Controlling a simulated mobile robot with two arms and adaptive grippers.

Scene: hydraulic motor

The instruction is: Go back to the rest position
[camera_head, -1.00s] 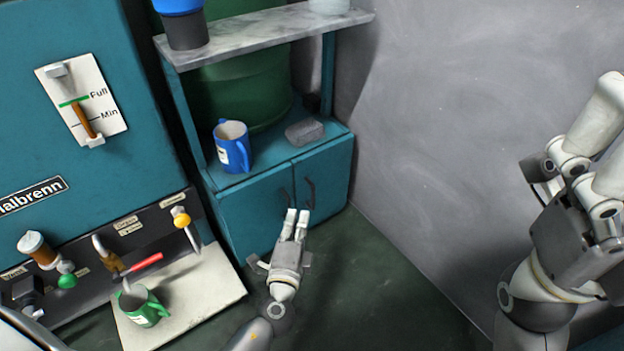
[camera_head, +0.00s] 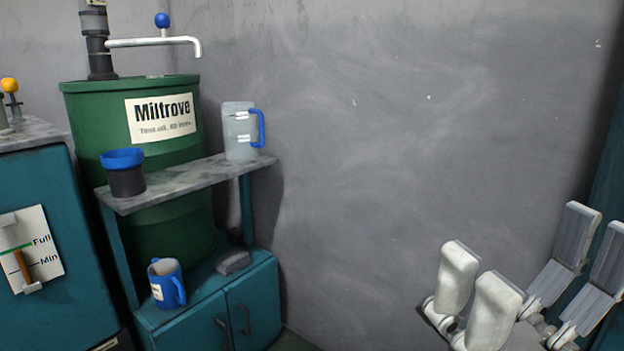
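My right gripper (camera_head: 522,258) is at the lower right, in front of the bare grey wall. Its pale fingers stand apart from the grey, ridged fingers on the right, with nothing between them. It looks open and empty, and it touches nothing that I can see. Its wrist and arm are cut off by the bottom edge. My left gripper and arm are out of view.
A marble shelf (camera_head: 191,178) holds a blue-rimmed dark cup (camera_head: 125,180) and a clear jug (camera_head: 239,135). Behind stands a green Miltrove barrel (camera_head: 95,120) with a tap (camera_head: 150,42). A blue mug (camera_head: 163,283) and grey block (camera_head: 233,263) sit on the teal cabinet (camera_head: 200,330).

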